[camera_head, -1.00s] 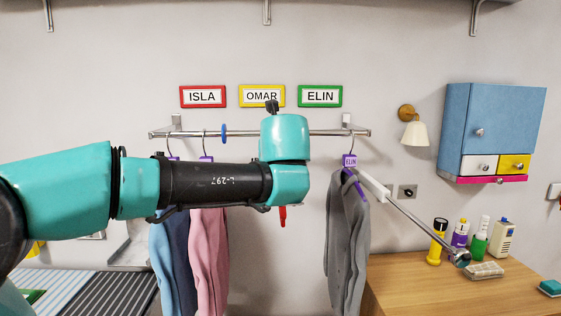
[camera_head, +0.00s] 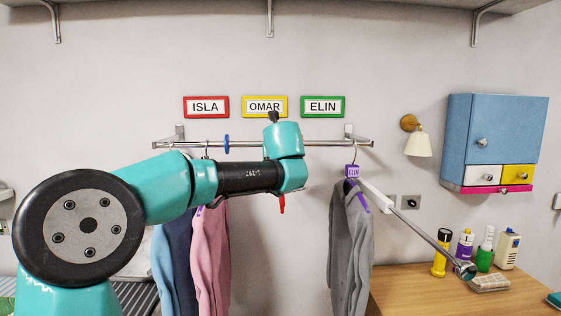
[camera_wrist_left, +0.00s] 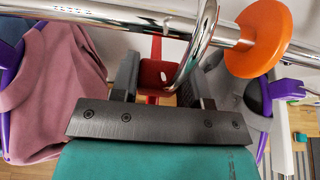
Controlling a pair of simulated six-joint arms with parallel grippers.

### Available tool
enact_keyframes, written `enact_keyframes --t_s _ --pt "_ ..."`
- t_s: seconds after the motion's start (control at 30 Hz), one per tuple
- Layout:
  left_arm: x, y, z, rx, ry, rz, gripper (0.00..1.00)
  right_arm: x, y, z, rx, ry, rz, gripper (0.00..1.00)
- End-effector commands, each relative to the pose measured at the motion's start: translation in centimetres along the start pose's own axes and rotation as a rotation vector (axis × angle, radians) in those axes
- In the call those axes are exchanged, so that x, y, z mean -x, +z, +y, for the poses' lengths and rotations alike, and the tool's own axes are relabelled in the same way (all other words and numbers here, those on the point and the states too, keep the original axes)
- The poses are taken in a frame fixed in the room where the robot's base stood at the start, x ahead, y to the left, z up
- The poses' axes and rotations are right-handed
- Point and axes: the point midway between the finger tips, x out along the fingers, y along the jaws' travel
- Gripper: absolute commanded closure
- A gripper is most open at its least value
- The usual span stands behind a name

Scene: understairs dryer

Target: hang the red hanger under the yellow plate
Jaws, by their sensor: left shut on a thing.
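My left arm reaches in front of the chrome rail (camera_head: 330,143) below the yellow plate (camera_head: 265,106) marked OMAR. My left gripper (camera_wrist_left: 158,76) is shut on the red hanger (camera_wrist_left: 153,78), whose chrome hook (camera_wrist_left: 200,38) crosses the rail in the left wrist view. I cannot tell whether the hook rests on the rail. In the head view my arm hides the gripper and most of the hanger; only a red tip (camera_head: 282,205) shows below. My right gripper is not in view.
Blue and pink garments (camera_head: 210,260) hang on the left, a grey one (camera_head: 350,245) on the right. The rail carries a blue disc (camera_head: 226,144) and an orange disc (camera_wrist_left: 262,38). A metal rod (camera_head: 425,235) slants over the wooden counter (camera_head: 425,295) with its bottles.

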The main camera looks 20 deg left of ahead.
Motion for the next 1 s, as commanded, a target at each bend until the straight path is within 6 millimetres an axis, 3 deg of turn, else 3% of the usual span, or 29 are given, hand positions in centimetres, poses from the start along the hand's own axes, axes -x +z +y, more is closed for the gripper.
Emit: enact_keyframes --t_s 0.3,0.6,0.97,1.0 --pt "-2.5 0.7 0.1 -0.001 0.001 0.000 0.95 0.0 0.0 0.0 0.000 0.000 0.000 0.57" --pt "-3.2 -1.3 0.0 0.000 0.001 0.000 0.95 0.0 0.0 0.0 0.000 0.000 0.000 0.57" --pt "-3.3 -1.6 0.0 0.000 0.000 -0.001 0.95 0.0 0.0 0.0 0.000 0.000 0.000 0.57" --pt "-3.3 -1.6 0.0 0.000 0.000 -0.001 0.57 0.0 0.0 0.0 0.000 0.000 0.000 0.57"
